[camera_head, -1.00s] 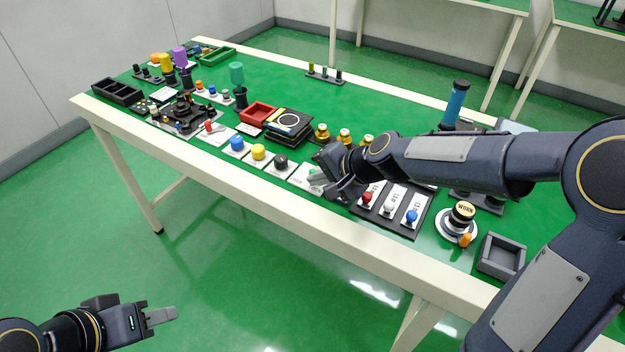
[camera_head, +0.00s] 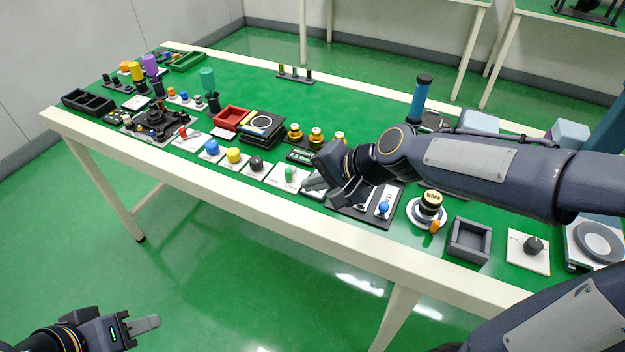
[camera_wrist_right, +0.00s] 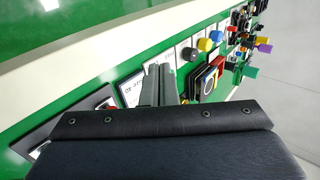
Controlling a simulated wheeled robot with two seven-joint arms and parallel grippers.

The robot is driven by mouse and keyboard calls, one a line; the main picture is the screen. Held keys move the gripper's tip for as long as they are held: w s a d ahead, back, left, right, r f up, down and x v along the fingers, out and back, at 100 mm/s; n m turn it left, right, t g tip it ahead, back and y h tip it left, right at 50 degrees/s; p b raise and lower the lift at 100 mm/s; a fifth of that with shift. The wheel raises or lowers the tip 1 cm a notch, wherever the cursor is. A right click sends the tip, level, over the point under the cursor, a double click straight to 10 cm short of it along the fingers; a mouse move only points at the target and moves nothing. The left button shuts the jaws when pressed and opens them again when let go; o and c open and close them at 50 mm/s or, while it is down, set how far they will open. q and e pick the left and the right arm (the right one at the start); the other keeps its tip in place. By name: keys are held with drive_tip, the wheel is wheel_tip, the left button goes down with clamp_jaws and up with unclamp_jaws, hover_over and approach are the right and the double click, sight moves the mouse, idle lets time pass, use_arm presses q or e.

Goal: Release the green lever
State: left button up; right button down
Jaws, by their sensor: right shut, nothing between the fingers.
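The green lever (camera_head: 290,174) has a small green knob on a white plate at the front edge of the table, right of the black button. My right gripper (camera_head: 307,184) is shut and empty, just right of the knob and close to it; I cannot tell if they touch. In the right wrist view, the shut fingers (camera_wrist_right: 158,86) point along the row of plates, and I cannot make out the green knob there. My left gripper (camera_head: 150,324) is low at the left, off the table; whether its fingers are parted is unclear.
Yellow (camera_head: 235,155) and blue (camera_head: 211,147) buttons and a black button (camera_head: 256,163) stand left of the lever. A dark switch panel (camera_head: 376,215) lies partly under my right arm. A grey tray (camera_head: 469,240) is further right. The table's back middle is mostly clear.

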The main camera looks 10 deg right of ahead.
sight(292, 178)
drive_tip(key=d+m, duration=0.1)
drive_tip(key=d+t+h, duration=0.1)
drive_tip(key=d, duration=0.1)
drive_tip(key=d+m, duration=0.1)
drive_tip(key=d, duration=0.1)
drive_tip(key=shift+s+d+f+m+h, duration=0.1)
drive_tip(key=shift+s+d+m+h, duration=0.1)
drive_tip(key=shift+s+m+h, duration=0.15)
drive_tip(key=b+x, duration=0.5)
drive_tip(key=x, duration=0.5)
drive_tip(key=shift+w+a+f, duration=0.1)
drive_tip(key=shift+w+f, duration=0.05)
drive_tip(key=shift+w, duration=0.05)
drive_tip(key=shift+w+a+r, duration=0.15)
drive_tip(key=shift+w+a, duration=0.4)
drive_tip(key=shift+w, duration=0.25)
drive_tip(key=shift+w+a+r, duration=0.2)
drive_tip(key=shift+w+a, duration=0.35)
drive_tip(key=shift+w, duration=0.3)
